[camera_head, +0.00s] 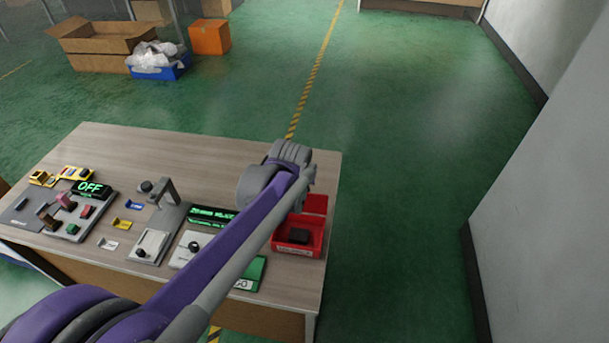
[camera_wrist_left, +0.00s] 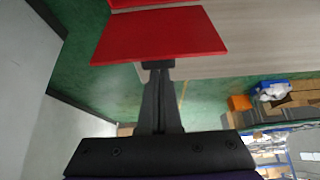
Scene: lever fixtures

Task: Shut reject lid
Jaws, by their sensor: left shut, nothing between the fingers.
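The red reject box (camera_head: 290,249) sits at the right end of the table, with a dark block (camera_head: 299,236) inside. Its red lid (camera_head: 315,204) is raised at the back of the box, so the box is open. In the left wrist view the lid (camera_wrist_left: 160,36) is a flat red panel just beyond my fingertips. My left gripper (camera_wrist_left: 158,66) is shut and empty, its tips at or very near the lid's edge; I cannot tell whether they touch. In the head view my left arm reaches over the table and its wrist hides the fingers. My right gripper is not in view.
Left of the box, the wooden table (camera_head: 120,143) holds a green display (camera_head: 213,215), a grey lever fixture (camera_head: 165,195), switch panels and an OFF sign (camera_head: 91,188). A green plate (camera_head: 252,272) lies near the front edge. Floor right of the table is clear up to the wall.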

